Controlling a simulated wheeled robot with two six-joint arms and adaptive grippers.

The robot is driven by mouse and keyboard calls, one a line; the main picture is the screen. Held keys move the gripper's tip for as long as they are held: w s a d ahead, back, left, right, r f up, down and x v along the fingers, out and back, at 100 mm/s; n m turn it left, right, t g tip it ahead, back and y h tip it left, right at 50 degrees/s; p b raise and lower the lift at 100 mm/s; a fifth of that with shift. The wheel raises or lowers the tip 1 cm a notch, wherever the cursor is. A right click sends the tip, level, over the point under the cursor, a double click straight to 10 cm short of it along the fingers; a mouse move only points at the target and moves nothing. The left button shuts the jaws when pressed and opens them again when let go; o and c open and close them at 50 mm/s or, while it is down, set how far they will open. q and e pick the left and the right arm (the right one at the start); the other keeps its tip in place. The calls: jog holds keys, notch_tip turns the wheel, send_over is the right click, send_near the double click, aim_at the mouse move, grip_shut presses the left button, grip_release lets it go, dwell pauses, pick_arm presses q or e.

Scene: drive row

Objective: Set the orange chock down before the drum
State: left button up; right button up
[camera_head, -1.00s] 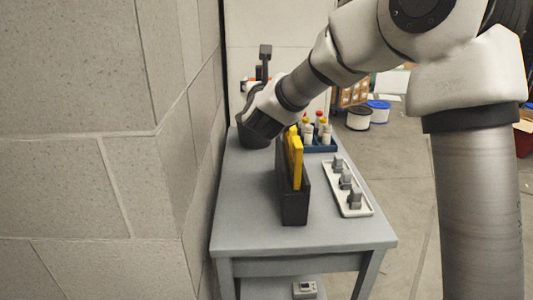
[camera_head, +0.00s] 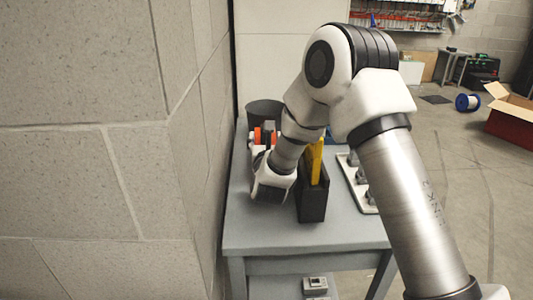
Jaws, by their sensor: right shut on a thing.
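My right arm reaches over the grey table. Its white wrist is low at the left edge of the table, and my right gripper (camera_head: 267,131) lies beyond it, pointing away from me. The gripper is shut on the orange chock (camera_head: 257,136), which shows only in part around the dark fingers. A dark round drum-like container (camera_head: 264,108) stands just behind the gripper at the table's far left. A blue and white reel (camera_head: 468,102) lies on the floor at the far right. I cannot tell which of the two is the drum. My left gripper is out of view.
A black holder (camera_head: 312,203) with a yellow piece (camera_head: 316,160) stands close right of the wrist. A block wall (camera_head: 110,130) closes in the left. The table's front (camera_head: 290,234) is clear.

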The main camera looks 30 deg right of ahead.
jog(key=shift+f, duration=2.25)
jog(key=o, duration=1.5)
